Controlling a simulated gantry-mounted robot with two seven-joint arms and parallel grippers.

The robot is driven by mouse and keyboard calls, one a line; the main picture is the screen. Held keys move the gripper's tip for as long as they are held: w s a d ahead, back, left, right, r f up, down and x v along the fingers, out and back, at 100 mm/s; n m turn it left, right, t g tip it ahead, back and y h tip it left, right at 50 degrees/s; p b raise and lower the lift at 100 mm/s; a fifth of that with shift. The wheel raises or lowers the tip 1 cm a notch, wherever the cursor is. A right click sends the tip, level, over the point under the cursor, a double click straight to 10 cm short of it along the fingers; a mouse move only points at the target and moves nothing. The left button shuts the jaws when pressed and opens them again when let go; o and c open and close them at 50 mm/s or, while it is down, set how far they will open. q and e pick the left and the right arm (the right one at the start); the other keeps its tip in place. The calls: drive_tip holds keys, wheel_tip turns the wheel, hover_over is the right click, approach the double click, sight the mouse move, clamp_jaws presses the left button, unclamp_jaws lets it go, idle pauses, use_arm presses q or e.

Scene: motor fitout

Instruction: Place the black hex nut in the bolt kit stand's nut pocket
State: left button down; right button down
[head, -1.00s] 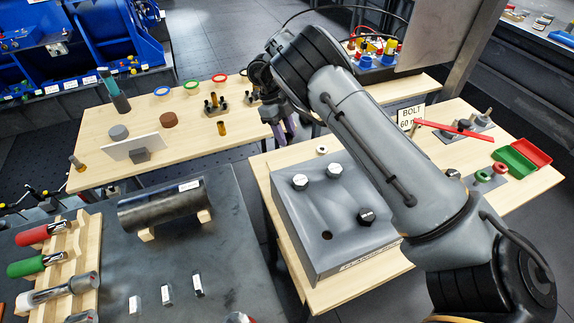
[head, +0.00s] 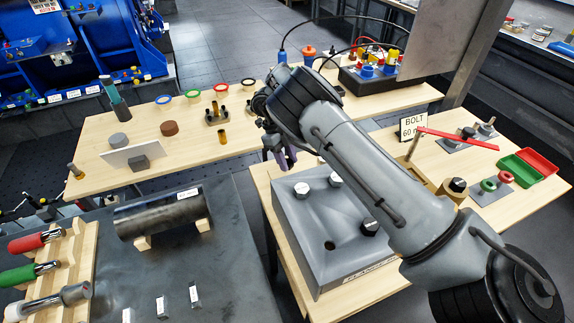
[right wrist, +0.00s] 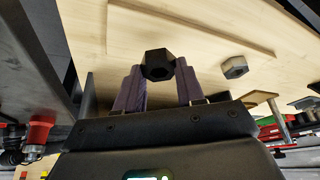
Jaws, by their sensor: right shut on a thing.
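The nut cannot be made out in the head view. A tan block with a black top (head: 453,188) stands on the right-hand table, partly behind my arm; it may be the bolt kit stand, but no nut pocket can be made out. My left gripper is not in view.
A grey block (head: 318,235) with hex bolts stands below the gripper. A red bar (head: 458,138), a BOLT sign (head: 412,125) and a red-green box (head: 528,168) are farther right.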

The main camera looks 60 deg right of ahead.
wheel_tip(320, 180, down, 2)
drive_tip(key=shift+a+f, duration=0.1)
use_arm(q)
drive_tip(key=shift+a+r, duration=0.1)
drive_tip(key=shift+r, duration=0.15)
